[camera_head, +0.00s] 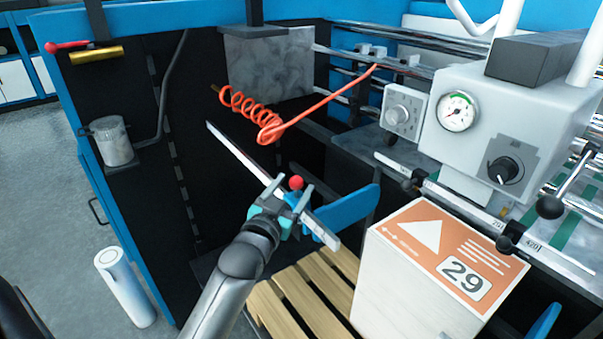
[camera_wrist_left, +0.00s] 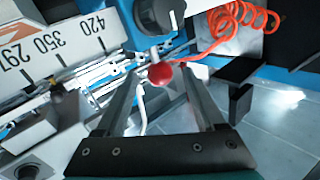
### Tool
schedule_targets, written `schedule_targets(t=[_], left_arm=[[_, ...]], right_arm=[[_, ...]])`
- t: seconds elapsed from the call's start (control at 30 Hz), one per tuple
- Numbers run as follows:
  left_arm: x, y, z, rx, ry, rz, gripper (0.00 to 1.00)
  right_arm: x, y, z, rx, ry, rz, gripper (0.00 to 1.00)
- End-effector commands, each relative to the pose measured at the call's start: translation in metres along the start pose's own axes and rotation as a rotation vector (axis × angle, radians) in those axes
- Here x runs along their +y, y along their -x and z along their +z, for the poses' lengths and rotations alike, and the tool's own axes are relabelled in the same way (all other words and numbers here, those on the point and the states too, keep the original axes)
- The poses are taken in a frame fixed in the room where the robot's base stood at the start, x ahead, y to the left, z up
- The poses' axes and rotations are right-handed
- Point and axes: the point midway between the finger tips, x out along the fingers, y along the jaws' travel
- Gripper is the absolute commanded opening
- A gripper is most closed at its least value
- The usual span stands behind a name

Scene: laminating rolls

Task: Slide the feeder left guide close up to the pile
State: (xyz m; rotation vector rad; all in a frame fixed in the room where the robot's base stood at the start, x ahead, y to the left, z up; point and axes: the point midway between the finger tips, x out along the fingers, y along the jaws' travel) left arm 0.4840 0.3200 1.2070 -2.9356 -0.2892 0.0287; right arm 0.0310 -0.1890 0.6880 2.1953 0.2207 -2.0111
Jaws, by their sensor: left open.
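The feeder left guide appears to be the blue plate (camera_head: 352,208) with a red ball knob (camera_head: 296,183), beside the pile. The knob also shows in the wrist view (camera_wrist_left: 160,74). The pile (camera_head: 405,285) is a pale block with an orange label reading 29; a gap shows between it and the blue plate. My left gripper (camera_head: 289,191) is open at the knob. In the wrist view the knob lies between its two fingertips; whether they touch it I cannot tell. My right gripper is not in view.
A scale bar (camera_wrist_left: 62,42) marked 297, 350 and 420 is in the wrist view. A coiled orange hose (camera_head: 262,117) hangs behind the gripper. The pile stands near a wooden pallet (camera_head: 290,300). A grey box with a gauge (camera_head: 457,111) stands at right.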

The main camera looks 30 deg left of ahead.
Motion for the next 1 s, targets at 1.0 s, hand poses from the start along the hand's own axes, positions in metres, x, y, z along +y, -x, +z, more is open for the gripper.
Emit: schedule_targets(t=[1.0], left_arm=[[0.0, -0.056, 0.0, 0.001, -0.001, 0.0, 0.49]], right_arm=[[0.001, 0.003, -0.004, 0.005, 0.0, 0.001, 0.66]])
